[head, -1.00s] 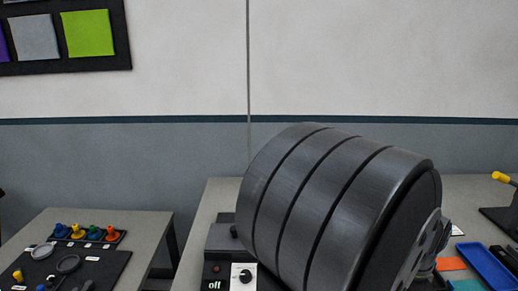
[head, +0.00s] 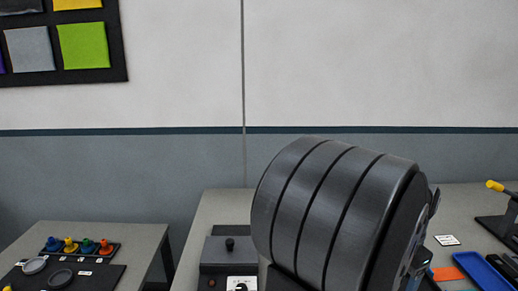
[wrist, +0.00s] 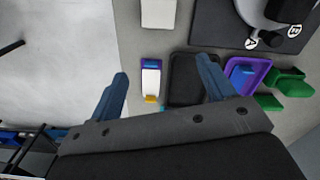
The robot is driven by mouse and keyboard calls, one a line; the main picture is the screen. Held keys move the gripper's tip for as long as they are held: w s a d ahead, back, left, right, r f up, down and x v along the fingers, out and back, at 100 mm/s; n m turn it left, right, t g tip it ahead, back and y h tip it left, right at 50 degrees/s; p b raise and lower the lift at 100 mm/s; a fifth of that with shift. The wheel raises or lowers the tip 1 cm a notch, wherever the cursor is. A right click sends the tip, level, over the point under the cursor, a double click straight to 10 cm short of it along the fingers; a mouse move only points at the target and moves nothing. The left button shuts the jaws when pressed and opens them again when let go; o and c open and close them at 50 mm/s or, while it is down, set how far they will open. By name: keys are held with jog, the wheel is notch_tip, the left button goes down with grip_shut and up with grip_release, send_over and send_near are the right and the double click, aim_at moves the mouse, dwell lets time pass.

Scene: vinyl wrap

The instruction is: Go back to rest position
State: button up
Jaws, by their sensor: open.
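My gripper (wrist: 162,95) shows in the wrist view with its two blue fingers spread wide apart. It is open and nothing is between the fingers. It is above the bench (wrist: 140,30), clear of the items below. In the head view my large dark ribbed arm link fills the lower right, and the gripper itself does not show there.
The head view shows a dark control box (head: 228,252), a blue tray (head: 480,268) and coloured knobs (head: 70,246).

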jog(key=w+a+n, duration=0.2)
jog(key=w+a, duration=0.1)
jog(key=w, duration=0.5)
jog(key=w+a+n, duration=0.3)
jog(key=w+a, duration=0.1)
jog(key=w, duration=0.5)
jog(key=shift+w+a+r, duration=0.15)
jog(key=shift+a+r, duration=0.05)
jog(key=shift+a, duration=0.1)
jog(key=o, duration=0.6)
jog(key=shift+c, duration=0.2)
jog(key=w+a+r+n, duration=0.2)
jog(key=a+r+n, duration=0.3)
jog(key=n, duration=0.4)
jog(key=f, duration=0.3)
jog(key=d+f, duration=0.1)
jog(key=f, duration=0.5)
jog(key=shift+s+d, duration=0.1)
jog(key=shift+d, duration=0.15)
